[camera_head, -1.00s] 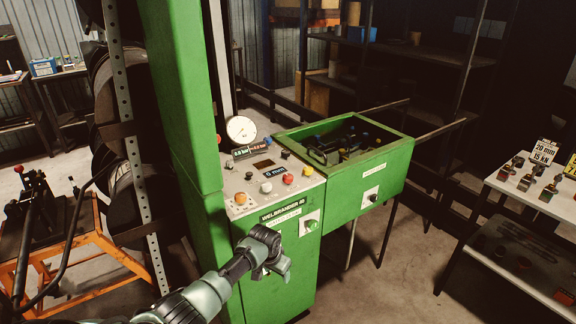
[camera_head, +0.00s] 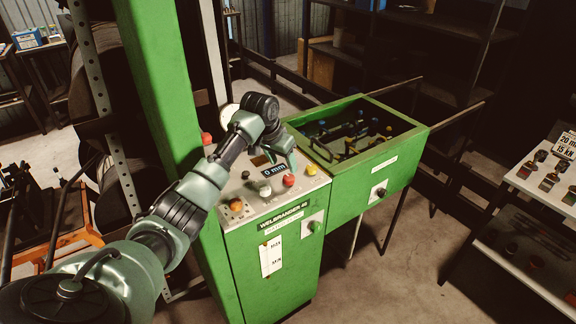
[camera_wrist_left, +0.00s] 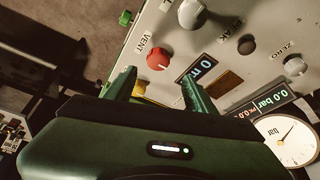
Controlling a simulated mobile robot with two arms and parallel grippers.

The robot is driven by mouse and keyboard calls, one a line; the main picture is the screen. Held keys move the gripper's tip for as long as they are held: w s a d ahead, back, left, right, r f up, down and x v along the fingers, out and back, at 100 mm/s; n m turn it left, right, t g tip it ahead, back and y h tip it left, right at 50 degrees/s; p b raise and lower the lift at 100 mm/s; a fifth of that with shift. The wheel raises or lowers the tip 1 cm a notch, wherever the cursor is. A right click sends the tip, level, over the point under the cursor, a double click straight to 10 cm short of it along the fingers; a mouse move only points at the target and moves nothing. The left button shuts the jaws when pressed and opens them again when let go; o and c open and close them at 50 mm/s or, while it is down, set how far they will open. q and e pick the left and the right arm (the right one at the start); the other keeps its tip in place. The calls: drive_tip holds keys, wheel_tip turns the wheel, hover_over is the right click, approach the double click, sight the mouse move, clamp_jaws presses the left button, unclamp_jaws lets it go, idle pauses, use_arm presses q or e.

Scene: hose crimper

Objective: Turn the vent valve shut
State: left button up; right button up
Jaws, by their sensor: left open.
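The vent valve is a red knob (camera_wrist_left: 158,59) next to a VENT label on the grey control panel (camera_wrist_left: 225,62). In the head view the red knob (camera_head: 289,181) sits on the sloped panel of the green machine. My left gripper (camera_head: 287,155) is over the panel, behind that knob. In the left wrist view its two fingers (camera_wrist_left: 160,77) are spread and empty, with the red knob showing just beyond and between the tips. I cannot tell whether a finger touches it. My right gripper is in neither view.
A yellow knob (camera_head: 311,169), a pale knob (camera_head: 264,190) and an orange button (camera_head: 236,205) stand close by on the panel. A pressure gauge (camera_wrist_left: 287,140) shows at right in the wrist view. A green bin (camera_head: 345,182) adjoins the machine at right.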

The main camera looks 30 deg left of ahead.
sight(288, 177)
use_arm(q)
drive_tip(key=f, duration=0.2)
drive_tip(key=f+p, duration=0.1)
drive_tip(key=shift+w+d+f, duration=0.2)
drive_tip(key=shift+w+d, duration=0.15)
drive_tip(key=shift+w, duration=0.05)
drive_tip(key=shift+x, duration=1.25)
drive_tip(key=shift+w+a+f, duration=0.15)
drive_tip(key=shift+w+f, duration=0.1)
drive_tip(key=shift+f, duration=0.1)
drive_tip(key=c, duration=0.9)
clamp_jaws()
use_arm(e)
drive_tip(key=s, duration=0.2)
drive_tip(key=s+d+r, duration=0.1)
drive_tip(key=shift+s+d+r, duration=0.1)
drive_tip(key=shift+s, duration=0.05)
